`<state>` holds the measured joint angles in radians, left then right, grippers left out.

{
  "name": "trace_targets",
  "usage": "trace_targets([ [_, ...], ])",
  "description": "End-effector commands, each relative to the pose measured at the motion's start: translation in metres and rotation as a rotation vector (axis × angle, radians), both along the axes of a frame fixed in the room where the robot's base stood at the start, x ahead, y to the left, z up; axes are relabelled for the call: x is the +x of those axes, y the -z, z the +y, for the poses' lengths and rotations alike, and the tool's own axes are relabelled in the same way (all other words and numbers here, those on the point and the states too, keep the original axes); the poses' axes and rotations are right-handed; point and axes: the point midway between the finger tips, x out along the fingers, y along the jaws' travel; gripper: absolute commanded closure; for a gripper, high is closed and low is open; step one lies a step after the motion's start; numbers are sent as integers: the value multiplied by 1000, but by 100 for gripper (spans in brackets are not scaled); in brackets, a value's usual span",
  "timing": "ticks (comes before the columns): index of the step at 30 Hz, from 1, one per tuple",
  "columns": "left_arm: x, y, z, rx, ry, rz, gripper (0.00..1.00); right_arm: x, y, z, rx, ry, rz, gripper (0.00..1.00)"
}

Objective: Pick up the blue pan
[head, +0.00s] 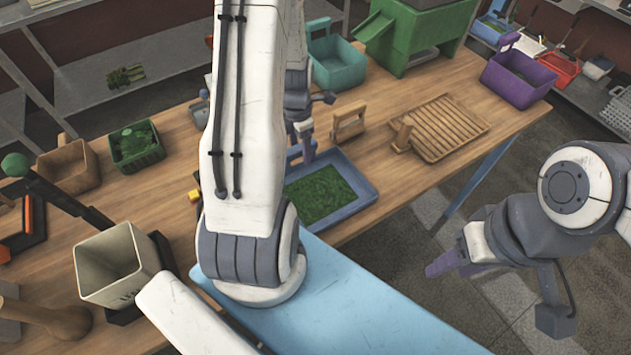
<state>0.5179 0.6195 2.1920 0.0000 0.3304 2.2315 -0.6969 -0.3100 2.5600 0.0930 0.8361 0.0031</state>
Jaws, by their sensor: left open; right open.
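The blue pan (366,187) is a shallow tray with green granular material in it, on the wooden table near its front edge. Its left part is hidden behind my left arm. My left gripper (303,149) is at the pan's far edge, over what looks like its blue handle. It is open, with its jaws partly hidden by the arm; I cannot tell whether it touches the handle. My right gripper (447,263) is open and empty, out over the floor at the right, well apart from the pan.
A wooden slatted tray (440,128) and a small wooden holder (348,122) stand beyond the pan. A purple bin (515,80), a teal bin (337,62) and a green hopper (418,35) stand farther back. A beige container (112,265) is at left. Table between pan and slatted tray is clear.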

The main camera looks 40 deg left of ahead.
Motion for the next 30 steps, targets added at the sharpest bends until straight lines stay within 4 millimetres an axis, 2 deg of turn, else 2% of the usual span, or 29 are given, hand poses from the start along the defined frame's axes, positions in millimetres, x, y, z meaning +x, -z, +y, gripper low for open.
trace_targets([
  [2,0,0,0,0,0,0,30,0,0,0,0,0,0,50],
  [3,0,0,0,0,0,0,38,0,0,0,0,0,0,50],
  [8,0,0,0,0,0,0,99,0,0,0,0,0,0,50],
  [30,0,-1,0,0,0,0,100,0,0,0,0,0,0,50],
])
